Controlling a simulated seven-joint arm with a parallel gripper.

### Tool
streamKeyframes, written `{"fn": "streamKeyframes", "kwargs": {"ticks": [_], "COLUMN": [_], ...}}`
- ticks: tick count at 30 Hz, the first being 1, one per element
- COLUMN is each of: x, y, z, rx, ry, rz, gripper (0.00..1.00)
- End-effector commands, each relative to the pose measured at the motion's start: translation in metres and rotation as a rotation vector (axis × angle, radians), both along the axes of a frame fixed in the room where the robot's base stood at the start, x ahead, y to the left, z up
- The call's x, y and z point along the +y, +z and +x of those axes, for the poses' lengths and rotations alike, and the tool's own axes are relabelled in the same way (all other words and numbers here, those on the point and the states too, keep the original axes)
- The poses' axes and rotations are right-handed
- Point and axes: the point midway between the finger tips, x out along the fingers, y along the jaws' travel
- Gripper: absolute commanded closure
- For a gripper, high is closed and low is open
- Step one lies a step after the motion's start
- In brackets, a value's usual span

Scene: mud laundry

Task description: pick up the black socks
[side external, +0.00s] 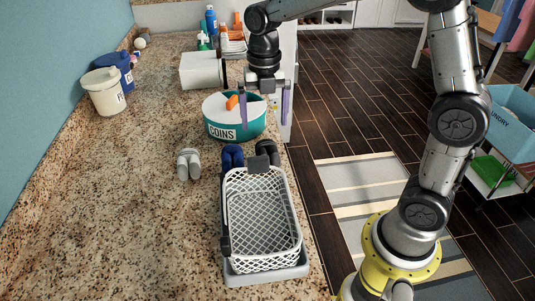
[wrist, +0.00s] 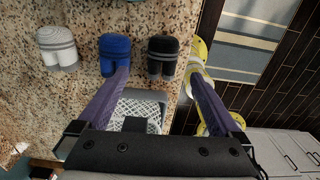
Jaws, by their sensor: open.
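The black socks (side external: 267,152), a rolled pair, lie on the granite counter near its right edge, just behind the basket; they also show in the wrist view (wrist: 163,57). My gripper (side external: 265,124) is open and empty, pointing down above and behind the socks in the side view. In the wrist view my gripper (wrist: 159,73) has its two purple fingers spread, with the black socks ahead of the tips and roughly between them. The blue socks (wrist: 115,53) lie just left of the black ones, close to the left fingertip. The grey socks (wrist: 57,47) lie further left.
A white lattice basket (side external: 262,215) with dark handles stands just in front of the black socks. A teal and white COINS tin (side external: 235,121) stands behind, close to my fingers. White tub (side external: 103,92) and blue tub (side external: 122,72) stand far left. The counter's left front is clear.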

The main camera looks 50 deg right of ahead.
Motion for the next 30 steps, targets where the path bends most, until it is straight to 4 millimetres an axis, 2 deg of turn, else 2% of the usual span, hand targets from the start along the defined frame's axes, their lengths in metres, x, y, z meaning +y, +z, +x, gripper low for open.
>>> {"fn": "streamKeyframes", "kwargs": {"ticks": [1,6,14,24,30], "x": [0.000,0.000,0.000,-0.002,-0.002], "y": [-0.012,-0.039,-0.057,-0.100,-0.104], "z": [-0.001,-0.001,-0.002,-0.007,-0.006], "rx": [0.006,0.003,0.001,0.001,-0.001], "ry": [0.000,-0.001,-0.001,-0.001,-0.001], "rz": [0.000,0.000,0.000,0.000,0.000], "gripper": [0.00,0.00,0.00,0.00,0.00]}}
